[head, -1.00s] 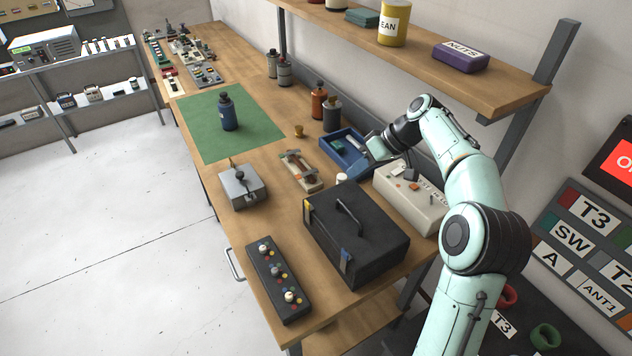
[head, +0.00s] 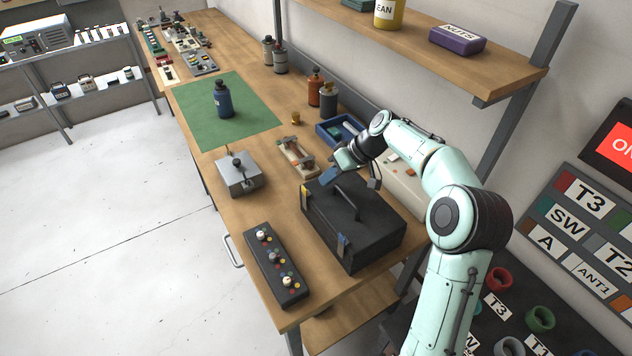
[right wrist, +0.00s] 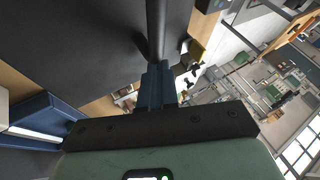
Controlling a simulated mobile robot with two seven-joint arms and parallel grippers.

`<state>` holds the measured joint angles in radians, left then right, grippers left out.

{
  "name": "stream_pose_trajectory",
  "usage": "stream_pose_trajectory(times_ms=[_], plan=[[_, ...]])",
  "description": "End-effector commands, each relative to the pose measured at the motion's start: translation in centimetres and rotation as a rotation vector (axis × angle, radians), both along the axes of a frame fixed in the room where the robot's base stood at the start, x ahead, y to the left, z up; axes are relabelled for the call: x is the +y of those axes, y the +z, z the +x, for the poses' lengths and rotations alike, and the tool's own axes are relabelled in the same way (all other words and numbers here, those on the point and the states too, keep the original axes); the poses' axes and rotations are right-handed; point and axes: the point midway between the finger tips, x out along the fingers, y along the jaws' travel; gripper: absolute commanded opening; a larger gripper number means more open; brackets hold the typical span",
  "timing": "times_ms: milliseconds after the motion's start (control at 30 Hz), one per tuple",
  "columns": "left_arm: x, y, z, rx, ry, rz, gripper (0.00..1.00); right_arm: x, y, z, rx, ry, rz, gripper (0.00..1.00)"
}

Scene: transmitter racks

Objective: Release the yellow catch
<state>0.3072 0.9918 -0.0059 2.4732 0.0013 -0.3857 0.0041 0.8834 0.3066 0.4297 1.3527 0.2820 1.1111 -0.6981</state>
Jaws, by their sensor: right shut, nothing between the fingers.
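A black case (head: 375,240) with a top handle (head: 350,203) stands on the workbench. The yellow catch (head: 305,194) is on its front side near the left corner. A second, bluish-grey catch (head: 343,247) is on the same side near the right corner. My right gripper (head: 328,177) is shut and empty, over the back left part of the case, apart from the yellow catch. In the right wrist view its blue fingers (right wrist: 157,80) are together, close to the dark handle bar. A yellow piece (right wrist: 197,50), apparently the catch, shows just beyond them. My left gripper is not in view.
A grey box with a lever (head: 238,175) and a black knob panel (head: 276,265) stand left of the case. A blue tray (head: 325,133) and a pale device (head: 408,180) are behind it. A shelf (head: 500,80) overhangs the bench's back.

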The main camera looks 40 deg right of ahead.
Motion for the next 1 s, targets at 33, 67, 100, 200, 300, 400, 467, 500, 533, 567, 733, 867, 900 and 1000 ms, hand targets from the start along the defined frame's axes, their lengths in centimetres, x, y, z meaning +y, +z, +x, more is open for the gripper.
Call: stream_pose_trajectory(times_ms=[33, 67, 100, 200, 300, 400, 467, 500, 533, 567, 733, 867, 900, 1000], plan=[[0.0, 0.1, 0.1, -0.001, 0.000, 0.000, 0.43, 0.9, 0.0, 0.2, -0.001, 0.003, 0.001, 0.00], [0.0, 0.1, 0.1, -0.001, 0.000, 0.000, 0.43, 1.4, 0.1, 0.2, -0.001, 0.003, 0.001, 0.00], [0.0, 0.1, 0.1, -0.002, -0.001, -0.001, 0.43, 2.0, 0.1, 0.3, -0.001, 0.003, 0.000, 0.00], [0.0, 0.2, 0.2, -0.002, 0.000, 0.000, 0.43, 3.1, 0.1, 0.4, -0.001, 0.002, 0.001, 0.00], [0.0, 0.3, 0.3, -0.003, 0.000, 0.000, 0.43, 3.8, 0.1, 0.5, -0.001, 0.001, 0.001, 0.00], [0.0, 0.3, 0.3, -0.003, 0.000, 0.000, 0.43, 4.0, 0.0, 0.5, -0.001, 0.000, 0.000, 0.00], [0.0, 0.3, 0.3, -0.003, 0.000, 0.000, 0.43, 4.0, 0.0, 0.5, -0.001, 0.000, 0.000, 0.00], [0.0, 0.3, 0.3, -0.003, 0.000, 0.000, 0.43, 4.0, 0.0, 0.5, -0.001, 0.000, 0.000, 0.00], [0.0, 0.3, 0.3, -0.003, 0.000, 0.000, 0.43, 4.0, 0.0, 0.5, -0.001, 0.000, 0.000, 0.00], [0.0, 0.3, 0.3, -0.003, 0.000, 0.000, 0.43, 4.0, 0.0, 0.5, -0.001, 0.000, 0.000, 0.00], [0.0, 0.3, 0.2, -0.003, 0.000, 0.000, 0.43, 4.0, 0.1, 0.5, -0.001, 0.000, -0.001, 0.00], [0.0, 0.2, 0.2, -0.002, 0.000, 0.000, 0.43, 4.2, 0.1, 0.5, 0.001, 0.001, -0.018, 0.00], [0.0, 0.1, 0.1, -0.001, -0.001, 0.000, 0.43, 4.4, 0.1, 0.5, 0.001, 0.002, -0.029, 0.00], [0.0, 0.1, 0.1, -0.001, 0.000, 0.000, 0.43, 4.6, 0.2, 0.5, 0.004, 0.002, -0.052, 0.00]])
